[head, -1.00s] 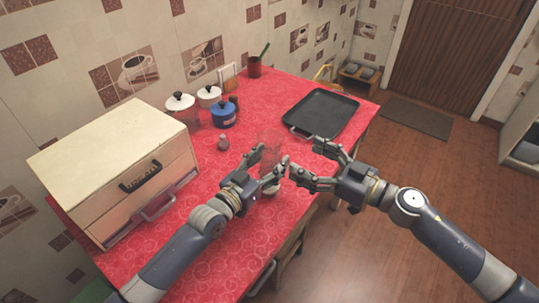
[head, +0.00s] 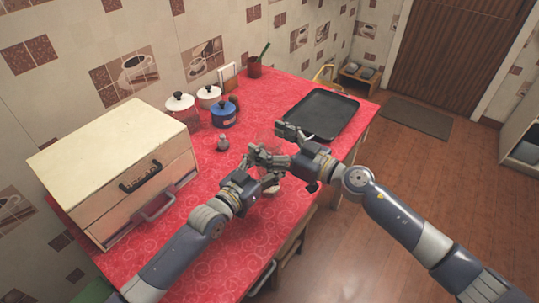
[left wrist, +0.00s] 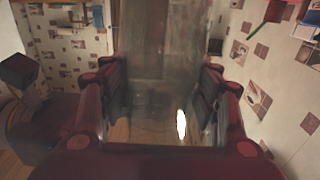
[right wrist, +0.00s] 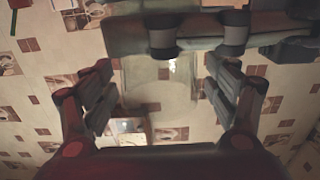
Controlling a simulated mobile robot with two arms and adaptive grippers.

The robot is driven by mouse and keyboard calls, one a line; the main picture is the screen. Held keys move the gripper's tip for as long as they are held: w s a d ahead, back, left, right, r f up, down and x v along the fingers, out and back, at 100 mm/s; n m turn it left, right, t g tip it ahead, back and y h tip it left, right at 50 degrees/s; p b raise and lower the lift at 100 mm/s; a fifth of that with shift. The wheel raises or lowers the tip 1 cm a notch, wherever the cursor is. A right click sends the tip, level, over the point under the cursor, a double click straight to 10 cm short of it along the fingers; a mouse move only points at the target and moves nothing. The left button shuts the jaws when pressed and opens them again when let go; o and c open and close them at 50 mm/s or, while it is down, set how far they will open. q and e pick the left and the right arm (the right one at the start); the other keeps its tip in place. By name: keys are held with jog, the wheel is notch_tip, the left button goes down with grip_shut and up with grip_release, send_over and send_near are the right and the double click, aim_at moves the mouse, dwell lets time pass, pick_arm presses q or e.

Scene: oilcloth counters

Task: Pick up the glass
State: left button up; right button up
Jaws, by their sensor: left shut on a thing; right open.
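The clear glass stands out in the left wrist view (left wrist: 165,75), where it fills the space between the fingers. My left gripper (head: 266,160) is shut on it above the red counter. My right gripper (head: 280,146) is open, close beside the left one. In the right wrist view the glass (right wrist: 160,82) shows faintly between the open fingers, with the left gripper's fingers across the top. I cannot tell whether the right fingers touch it. In the head view the glass is mostly hidden by the grippers.
A black tray (head: 322,114) lies at the right of the red counter (head: 240,255). A wooden box with drawers (head: 115,160) stands at the left. Lidded pots, including a blue one (head: 223,116), a small shaker (head: 222,143) and a dark cup (head: 254,70) stand toward the wall.

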jog(key=c, duration=1.3)
jog(key=shift+r, duration=0.15)
jog(key=shift+r, duration=4.9)
pick_arm(q)
jog(key=o, duration=1.3)
